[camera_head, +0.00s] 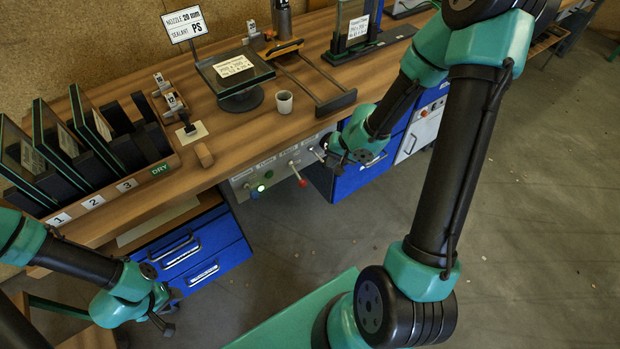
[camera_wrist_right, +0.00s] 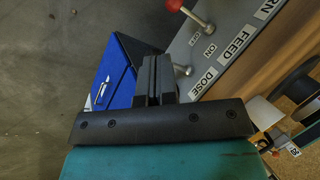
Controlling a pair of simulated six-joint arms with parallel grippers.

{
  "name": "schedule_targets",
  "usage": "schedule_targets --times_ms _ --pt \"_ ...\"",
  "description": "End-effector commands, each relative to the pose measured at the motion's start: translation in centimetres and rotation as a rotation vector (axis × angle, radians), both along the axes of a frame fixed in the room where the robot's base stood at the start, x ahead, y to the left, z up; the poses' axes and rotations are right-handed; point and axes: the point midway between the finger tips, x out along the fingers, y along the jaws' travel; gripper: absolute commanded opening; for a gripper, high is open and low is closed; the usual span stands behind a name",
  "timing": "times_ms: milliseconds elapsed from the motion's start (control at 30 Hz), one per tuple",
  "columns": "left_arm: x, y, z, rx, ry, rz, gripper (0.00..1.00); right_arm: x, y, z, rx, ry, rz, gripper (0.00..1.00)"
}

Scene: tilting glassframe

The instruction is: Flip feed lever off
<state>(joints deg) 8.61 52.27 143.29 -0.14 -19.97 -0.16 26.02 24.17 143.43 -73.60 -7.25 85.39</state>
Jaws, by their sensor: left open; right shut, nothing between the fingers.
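The feed lever is a metal rod with a red knob (camera_head: 303,183) on the control panel (camera_head: 243,184) at the desk's front edge. Its red knob also shows at the top of the right wrist view (camera_wrist_right: 173,4), beside the FEED label and its ON and OFF marks. My right gripper (camera_head: 337,163) is shut and empty, just right of the panel. In the right wrist view its fingers (camera_wrist_right: 152,75) are near the metal DOSE control (camera_wrist_right: 183,70), apart from the red knob. My left gripper (camera_head: 166,322) is open and empty, low at the left by the blue drawers.
Blue drawer units (camera_head: 196,252) flank the panel below the desktop. A green light (camera_head: 261,188) shows on the panel. A white cup (camera_head: 284,101), a glass rack (camera_head: 160,168) and a tilting frame (camera_head: 236,72) stand on the desk. The floor in front is open.

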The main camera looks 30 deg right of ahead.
Motion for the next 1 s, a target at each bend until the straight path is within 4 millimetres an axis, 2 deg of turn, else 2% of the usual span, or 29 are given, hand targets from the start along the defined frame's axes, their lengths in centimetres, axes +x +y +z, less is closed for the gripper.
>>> schedule_targets --times_ms 667,1000 --pt "0.0 0.0 0.0 0.000 0.000 0.000 0.43 1.0 1.2 -3.2 0.000 0.002 0.000 0.00" --pt "0.0 0.0 0.0 0.000 0.000 0.000 0.43 1.8 2.3 -6.0 0.000 0.003 0.000 0.00"
